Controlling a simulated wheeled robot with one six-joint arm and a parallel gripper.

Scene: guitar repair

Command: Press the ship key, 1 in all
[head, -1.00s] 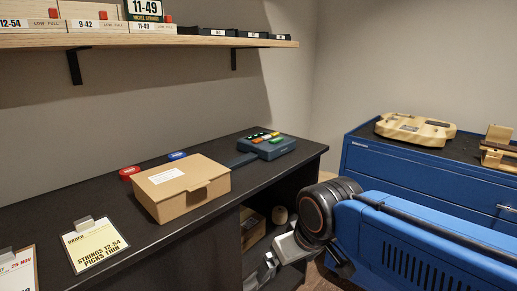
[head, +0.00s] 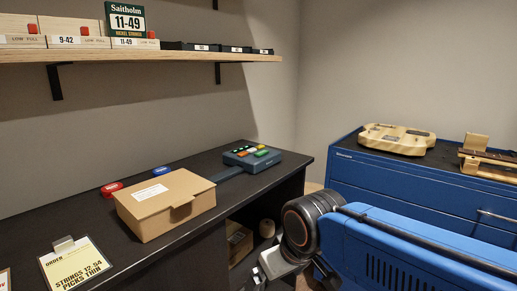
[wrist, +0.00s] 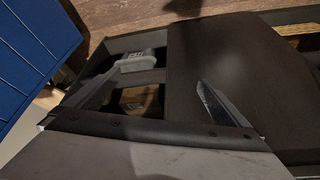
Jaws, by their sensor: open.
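A dark blue keypad (head: 253,159) with several coloured keys, among them green, white, orange and yellow, sits at the far right end of the black bench in the head view. The key labels are too small to read, so I cannot tell which one is the ship key. My gripper is low in front of the bench's right end, right of and below the keypad; its fingertips are not clear in the head view. In the wrist view my gripper (wrist: 160,92) has its two fingers wide apart with nothing between them. The keypad is not visible there.
A wooden shelf (head: 150,54) hangs above. A blue cabinet (head: 385,185) stands at right.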

